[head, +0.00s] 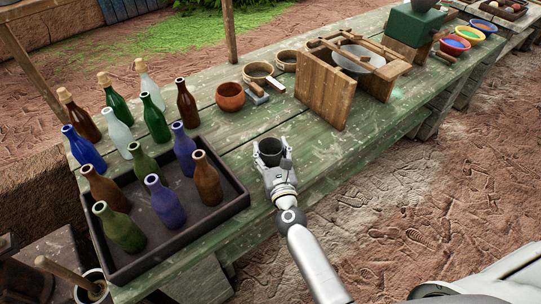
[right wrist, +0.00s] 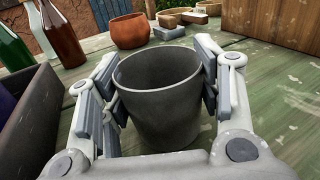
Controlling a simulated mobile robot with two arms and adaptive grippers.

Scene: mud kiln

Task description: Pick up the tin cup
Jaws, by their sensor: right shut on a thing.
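The tin cup (head: 270,149) is a dark grey, open-topped cup standing upright at the green wooden table's near side in the head view. My right gripper (head: 271,158) reaches it from the near side. In the right wrist view the cup (right wrist: 160,100) fills the middle, with my right gripper's fingers (right wrist: 160,95) on both sides of it, shut on its wall. The cup looks empty inside. Its base is partly hidden by the gripper, so I cannot tell if it touches the table. My left gripper is not in view.
A dark tray (head: 185,233) with several glass bottles is left of the cup. An orange clay pot (head: 230,97) and small wooden-rimmed bowls (head: 259,73) stand behind it. A wooden box frame (head: 325,91) stands to the right. The table (head: 225,150) is clear around the cup.

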